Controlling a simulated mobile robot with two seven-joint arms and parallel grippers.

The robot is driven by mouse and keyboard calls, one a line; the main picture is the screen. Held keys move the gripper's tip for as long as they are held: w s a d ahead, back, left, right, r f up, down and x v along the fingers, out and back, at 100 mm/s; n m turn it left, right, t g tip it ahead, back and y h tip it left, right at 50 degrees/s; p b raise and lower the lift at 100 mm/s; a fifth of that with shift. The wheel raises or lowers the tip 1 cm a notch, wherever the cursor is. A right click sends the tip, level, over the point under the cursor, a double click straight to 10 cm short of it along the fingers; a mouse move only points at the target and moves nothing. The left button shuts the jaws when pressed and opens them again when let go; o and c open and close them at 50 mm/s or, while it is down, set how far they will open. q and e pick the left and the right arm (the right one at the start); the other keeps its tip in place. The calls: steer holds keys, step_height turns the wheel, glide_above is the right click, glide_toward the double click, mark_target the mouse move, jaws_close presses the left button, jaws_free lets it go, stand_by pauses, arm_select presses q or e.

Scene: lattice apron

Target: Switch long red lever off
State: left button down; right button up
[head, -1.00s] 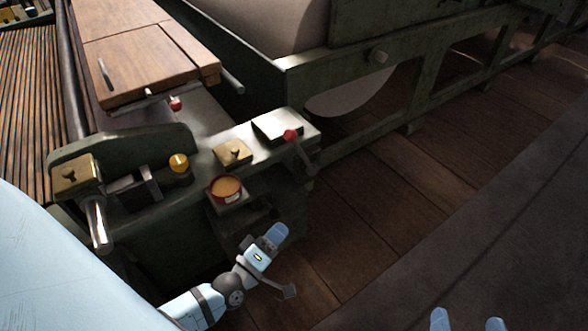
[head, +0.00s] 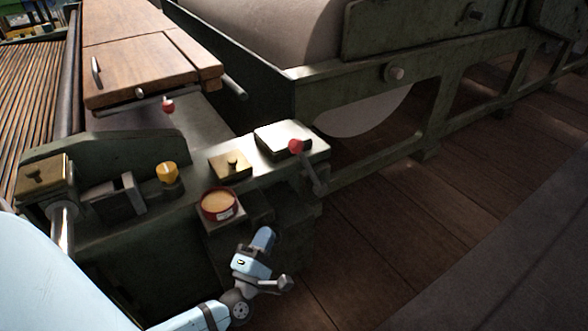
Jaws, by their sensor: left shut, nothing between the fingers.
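A lever with a red ball knob (head: 296,146) stands at the right end of the green machine's control ledge. Its grey metal arm (head: 314,179) slants down to the right on the machine's side. A second red knob (head: 168,106) sits further back on the left, below the wooden lid. My left gripper (head: 265,237) is shut and empty. In the picture it is below the lever and left of it, in front of the machine, apart from the knob. My right gripper is out of view.
A red-rimmed round dish (head: 219,205), a yellow knob (head: 168,172) and a brass plate (head: 230,165) sit along the ledge. A large pale roller (head: 270,25) and green frame (head: 440,100) lie behind. The wooden floor (head: 400,220) at right is clear.

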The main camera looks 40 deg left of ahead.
arm_select(q)
steer(key=b, duration=0.2)
glide_toward(309, 169)
steer(key=w+a+r, duration=0.4)
steer(key=r, duration=0.1)
steer(key=shift+w+a+r, duration=0.15)
steer(key=shift+w+r, duration=0.2)
steer(key=shift+w, duration=0.1)
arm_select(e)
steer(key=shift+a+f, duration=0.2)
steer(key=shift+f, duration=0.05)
